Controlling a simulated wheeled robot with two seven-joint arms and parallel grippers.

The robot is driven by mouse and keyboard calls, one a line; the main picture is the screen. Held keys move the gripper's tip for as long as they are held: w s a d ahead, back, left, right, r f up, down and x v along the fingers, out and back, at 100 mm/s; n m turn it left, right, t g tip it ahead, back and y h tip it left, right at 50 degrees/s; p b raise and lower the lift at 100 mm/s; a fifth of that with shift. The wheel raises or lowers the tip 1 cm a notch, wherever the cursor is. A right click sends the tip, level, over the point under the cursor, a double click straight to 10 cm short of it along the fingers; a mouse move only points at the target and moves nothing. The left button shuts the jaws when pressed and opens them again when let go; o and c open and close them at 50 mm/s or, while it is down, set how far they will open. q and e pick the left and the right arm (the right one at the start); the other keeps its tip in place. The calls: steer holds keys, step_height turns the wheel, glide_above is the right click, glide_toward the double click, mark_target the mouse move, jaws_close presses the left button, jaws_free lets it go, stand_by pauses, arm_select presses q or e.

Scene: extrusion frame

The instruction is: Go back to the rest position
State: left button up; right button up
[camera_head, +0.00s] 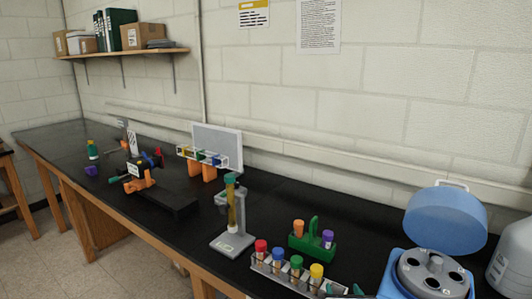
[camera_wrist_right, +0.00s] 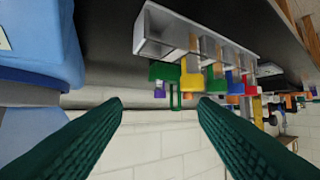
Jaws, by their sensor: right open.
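My right gripper (camera_head: 344,290) shows only as teal fingertips at the bottom edge of the head view, close to the front of the tube rack (camera_head: 290,280). In the right wrist view its two green fingers (camera_wrist_right: 161,103) are wide apart with nothing between them. That view is upside down, with the rack (camera_wrist_right: 170,38) beyond the fingertips.
The rack holds red, blue, green and yellow capped tubes. Behind it stands a green holder (camera_head: 313,245) with orange and purple caps. A blue centrifuge (camera_head: 445,222) with open lid is at right. A grey stand (camera_head: 232,243) is left of the rack. Bare black bench (camera_head: 180,235) lies further left.

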steer(key=s+d+f+m+g, duration=0.1)
steer(key=s+f+m+g, duration=0.25)
steer(key=s+m, duration=0.75)
steer(key=s+d+f+m+g+y, duration=0.1)
steer(key=s+f+m+g, duration=0.3)
steer(key=s+m, duration=0.7)
steer(key=s+f+m+g, duration=0.2)
steer(key=s+f+m, duration=0.3)
steer(key=s+m, duration=0.55)
step_height(320, 180, down, 28)
steer(key=s+g+b, duration=0.1)
steer(key=g+b, duration=0.1)
arm_select(q)
steer(key=f, duration=0.1)
steer(key=w+f, duration=0.1)
steer(key=shift+f+b, duration=0.3)
steer(key=shift+b, duration=0.05)
arm_select(e)
steer(key=s+d+f, duration=0.3)
steer(key=s+f, duration=1.3)
steer(key=shift+s+f+g, duration=0.3)
steer(key=shift+g, duration=0.15)
